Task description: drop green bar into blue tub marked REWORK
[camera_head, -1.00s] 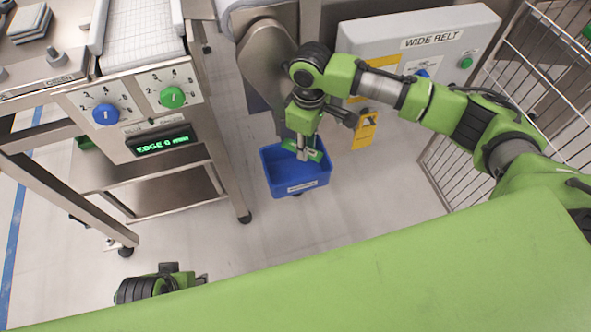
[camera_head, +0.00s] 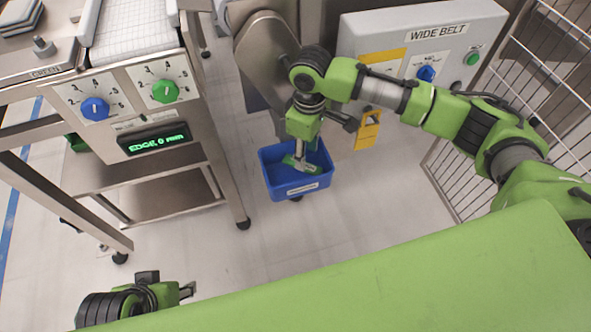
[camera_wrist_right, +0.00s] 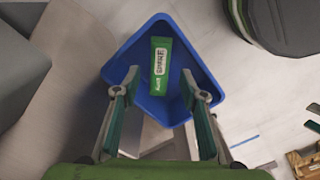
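In the right wrist view the tub (camera_wrist_right: 150,27) opens beneath the fingers. The green bar (camera_wrist_right: 160,70), with a pale printed label, shows within the tub's outline, clear of both fingers. I cannot tell whether it is falling or resting. The bar also shows in the head view (camera_head: 290,160). My right gripper (camera_wrist_right: 160,86) is open, with a gap on each side of the bar. My left gripper (camera_head: 187,290) is partly visible at lower left, its opening unclear.
A metal machine stand with dials and a green display (camera_head: 155,139) is on the left. A grey WIDE BELT panel (camera_head: 375,40) stands behind my right arm. A wire cage (camera_head: 545,75) is at right. Floor around the tub's front is clear.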

